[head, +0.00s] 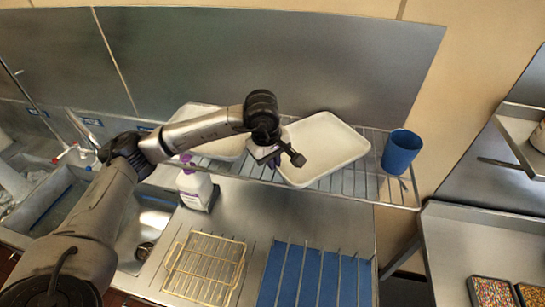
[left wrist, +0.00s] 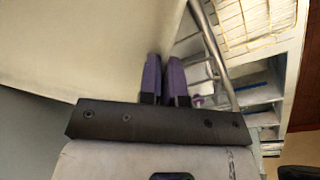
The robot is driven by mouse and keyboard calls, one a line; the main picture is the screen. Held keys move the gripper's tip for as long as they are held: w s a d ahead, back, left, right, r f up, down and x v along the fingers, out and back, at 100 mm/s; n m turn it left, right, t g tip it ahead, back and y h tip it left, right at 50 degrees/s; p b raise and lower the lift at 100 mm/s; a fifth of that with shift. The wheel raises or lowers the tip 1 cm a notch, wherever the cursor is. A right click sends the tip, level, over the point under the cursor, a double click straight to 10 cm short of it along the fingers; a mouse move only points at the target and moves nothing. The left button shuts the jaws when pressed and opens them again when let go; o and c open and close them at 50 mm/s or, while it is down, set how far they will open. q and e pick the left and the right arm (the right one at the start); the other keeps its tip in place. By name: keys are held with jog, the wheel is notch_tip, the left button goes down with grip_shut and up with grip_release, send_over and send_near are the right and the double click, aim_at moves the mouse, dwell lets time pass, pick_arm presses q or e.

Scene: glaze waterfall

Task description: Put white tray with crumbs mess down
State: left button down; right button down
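A white rectangular tray (head: 328,148) is on the wire rack at the back, tilted in the picture. No crumbs can be made out on it. My left gripper (head: 280,157) is at the tray's left edge. In the left wrist view, the purple fingertips (left wrist: 165,78) of this gripper are close together, with the rim of the large white tray (left wrist: 90,45) running in between them. They are shut on that rim. A second white tray (head: 222,148) sits to the left, partly hidden behind my left arm. My right gripper is not in view.
A blue cup (head: 401,152) stands on the right end of the wire rack (head: 352,187). A white bottle with a purple top (head: 194,187) stands below my arm. A gold wire rack (head: 205,268) and a blue panel (head: 315,279) lie in front. A sink (head: 150,225) is left.

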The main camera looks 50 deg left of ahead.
pick_arm(q)
jog(key=shift+w, duration=0.1)
jog(key=shift+f, duration=0.2)
jog(key=c, duration=1.3)
grip_release()
jog(key=shift+r, duration=0.35)
notch_tip(320, 180, up, 12)
jog(key=s+b, duration=0.1)
jog(key=s, duration=0.1)
jog(key=shift+a+f+b, duration=0.2)
jog(key=shift+f+b, duration=0.05)
jog(key=shift+b, duration=0.05)
